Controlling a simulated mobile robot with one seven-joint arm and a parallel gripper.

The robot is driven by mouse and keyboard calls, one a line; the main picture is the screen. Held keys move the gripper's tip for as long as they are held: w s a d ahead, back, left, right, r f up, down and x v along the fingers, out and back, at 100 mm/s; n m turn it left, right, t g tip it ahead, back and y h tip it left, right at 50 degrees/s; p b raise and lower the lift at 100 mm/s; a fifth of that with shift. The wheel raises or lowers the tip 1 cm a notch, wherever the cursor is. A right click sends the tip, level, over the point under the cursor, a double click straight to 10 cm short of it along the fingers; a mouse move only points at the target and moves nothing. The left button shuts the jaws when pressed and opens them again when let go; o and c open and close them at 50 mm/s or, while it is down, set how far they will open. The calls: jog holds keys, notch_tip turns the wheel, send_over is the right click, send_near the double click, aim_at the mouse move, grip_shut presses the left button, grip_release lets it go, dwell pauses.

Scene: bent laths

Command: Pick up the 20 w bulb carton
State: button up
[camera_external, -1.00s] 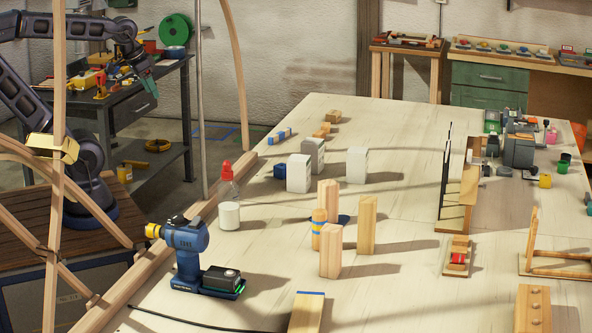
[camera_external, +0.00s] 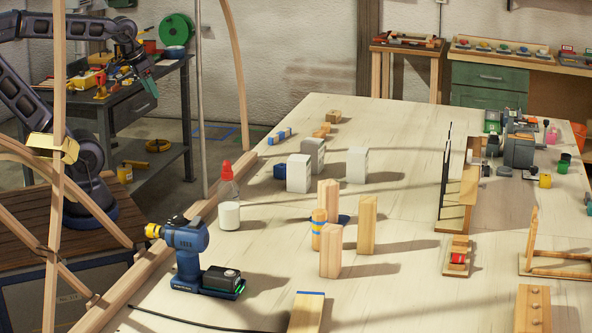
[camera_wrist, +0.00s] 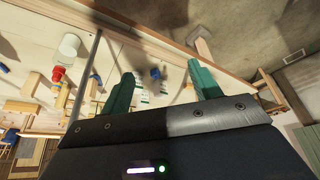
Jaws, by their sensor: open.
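Three white cartons stand upright at the far left part of the workbench: a front one (camera_external: 298,173), a greyer one behind it (camera_external: 314,155) and one to the right (camera_external: 357,165). Their print is too small to tell which is the 20 w bulb carton. My gripper (camera_external: 146,84) is off the bench's left side, in the air and well apart from the cartons. In the wrist view my gripper (camera_wrist: 164,80) has its green fingers spread with nothing held; small white shapes show far off between them.
Wooden laths (camera_external: 59,200) rise at the left.

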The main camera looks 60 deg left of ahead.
jog(key=o, duration=0.4)
jog(key=shift+o, duration=0.2)
jog(key=m+g+h, duration=0.1)
jog(key=m+h, duration=0.2)
jog(key=m, duration=0.6)
send_over(297, 157)
jog(key=s+a, duration=0.2)
notch_tip(297, 157, down, 16)
jog(key=f, duration=0.1)
jog(key=x, duration=0.5)
jog(key=shift+f, duration=0.1)
jog(key=shift+s+d+x, duration=0.1)
jog(key=shift+d+x, duration=0.05)
jog(key=shift+x, duration=1.2)
jog(key=shift+s+d+x, duration=0.1)
jog(key=shift+x, duration=1.3)
